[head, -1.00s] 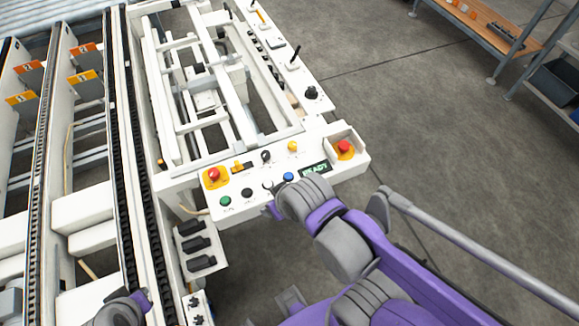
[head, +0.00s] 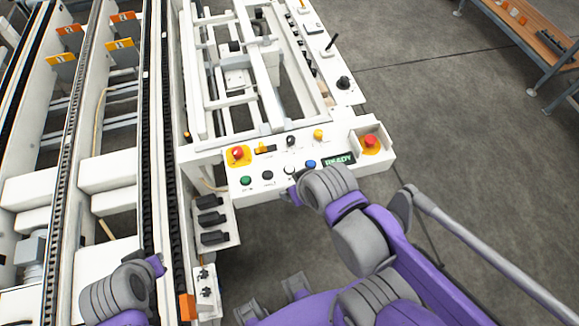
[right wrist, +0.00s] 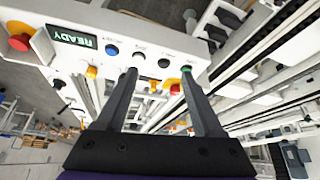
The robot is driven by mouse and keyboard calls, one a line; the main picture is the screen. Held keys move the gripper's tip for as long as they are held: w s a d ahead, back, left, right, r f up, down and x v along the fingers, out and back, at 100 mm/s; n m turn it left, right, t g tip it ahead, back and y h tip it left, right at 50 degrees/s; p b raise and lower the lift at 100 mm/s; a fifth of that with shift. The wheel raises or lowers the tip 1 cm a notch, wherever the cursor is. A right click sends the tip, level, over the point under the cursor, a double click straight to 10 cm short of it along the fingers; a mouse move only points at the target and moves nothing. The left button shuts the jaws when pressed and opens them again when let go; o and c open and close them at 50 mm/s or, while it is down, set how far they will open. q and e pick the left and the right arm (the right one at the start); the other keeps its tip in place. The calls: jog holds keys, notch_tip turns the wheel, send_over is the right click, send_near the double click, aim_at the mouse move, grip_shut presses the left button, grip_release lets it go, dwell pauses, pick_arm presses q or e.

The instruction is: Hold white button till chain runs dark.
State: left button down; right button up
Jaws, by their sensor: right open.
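The white button (right wrist: 139,55) is on the white control panel (right wrist: 25,14), between a blue button (right wrist: 112,50) and a black button (right wrist: 163,63). In the head view, my right wrist stands over the panel's front edge, close to the white button (head: 289,172). My right gripper (right wrist: 158,72) is open and empty, its fingertips in front of the button row; contact cannot be told. Dark chains (head: 155,150) run along the conveyor at left; whether they move cannot be told. My left gripper (head: 156,265) is at the lower left, its fingers hidden.
A lit display (head: 340,159) reads READY. Red emergency stops (head: 238,153) sit at both ends of the panel, the right one (head: 370,141) in a raised guard. A green button (head: 245,181) is at the left of the row. The floor at right is clear up to a wooden bench (head: 530,30).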

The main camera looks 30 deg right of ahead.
grip_shut()
dwell(0.3)
dwell(1.4)
